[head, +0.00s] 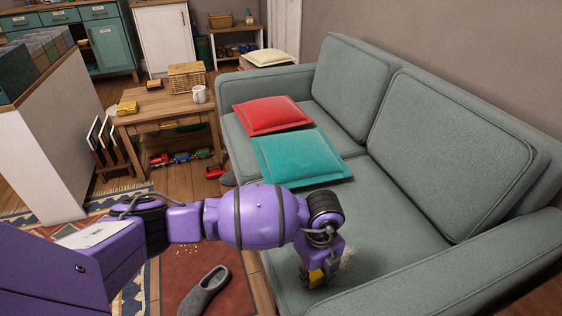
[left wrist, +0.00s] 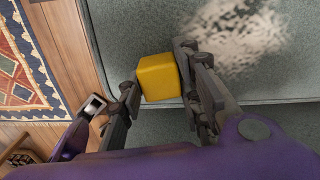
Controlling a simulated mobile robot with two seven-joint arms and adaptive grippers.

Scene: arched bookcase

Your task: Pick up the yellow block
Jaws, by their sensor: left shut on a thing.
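The yellow block (left wrist: 159,78) is a small cube between the two fingers of my left gripper (left wrist: 158,88) in the left wrist view. The fingers are shut on it, one against each side. In the head view the block (head: 316,277) shows partly below the gripper (head: 318,272), over the front part of the grey-green sofa seat (head: 385,215). The rest of it is hidden by the fingers. I cannot tell whether the block still touches the cushion.
A teal cushion (head: 300,157) and a red cushion (head: 271,115) lie on the sofa. A grey slipper (head: 205,290) is on the rug. A wooden table (head: 165,107) with a mug (head: 199,94) and basket (head: 187,76) stands behind. The sofa armrest (head: 470,270) is at right.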

